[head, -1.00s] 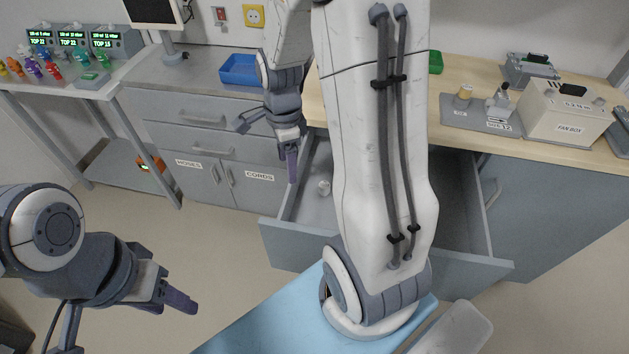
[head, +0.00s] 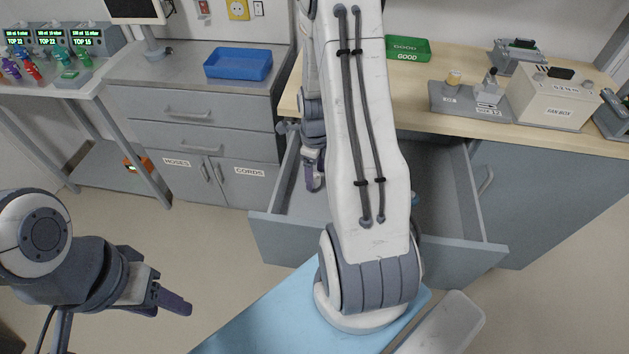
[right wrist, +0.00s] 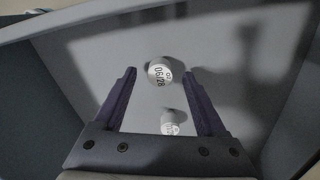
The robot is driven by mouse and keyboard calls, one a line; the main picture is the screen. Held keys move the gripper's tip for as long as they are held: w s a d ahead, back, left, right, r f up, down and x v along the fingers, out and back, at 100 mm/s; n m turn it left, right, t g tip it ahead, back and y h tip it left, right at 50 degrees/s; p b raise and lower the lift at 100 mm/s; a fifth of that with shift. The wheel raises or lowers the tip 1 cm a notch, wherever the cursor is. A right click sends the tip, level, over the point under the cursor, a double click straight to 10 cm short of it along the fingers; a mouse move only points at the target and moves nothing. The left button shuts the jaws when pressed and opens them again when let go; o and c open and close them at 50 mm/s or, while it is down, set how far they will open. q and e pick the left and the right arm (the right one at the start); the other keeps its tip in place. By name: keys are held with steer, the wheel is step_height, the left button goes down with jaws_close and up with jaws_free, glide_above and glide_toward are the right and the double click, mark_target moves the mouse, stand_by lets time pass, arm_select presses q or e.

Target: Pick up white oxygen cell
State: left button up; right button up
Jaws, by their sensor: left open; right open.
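In the right wrist view, a white cylindrical cell (right wrist: 160,72) with dark date print lies on the drawer floor, just beyond and between the fingertips. A second white cell (right wrist: 170,122) lies nearer, between the fingers lower in the picture. My right gripper (right wrist: 160,75) is open and empty. In the head view my right gripper (head: 313,180) points down into the left part of the open drawer (head: 375,250); my arm hides the cells there. My left gripper (head: 175,300) is open and empty over the floor at the left, away from the drawer.
The drawer walls surround my right gripper. On the wooden counter are a green GOOD tray (head: 408,48) and a fan box (head: 552,98). A blue tray (head: 238,64) sits on the grey cabinet. Something small and blue (head: 415,200) shows beside my arm in the drawer.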

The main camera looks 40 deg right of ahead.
step_height(320, 180, down, 2)
steer(key=shift+f, duration=0.2)
jaws_close()
steer(key=shift+r, duration=0.15)
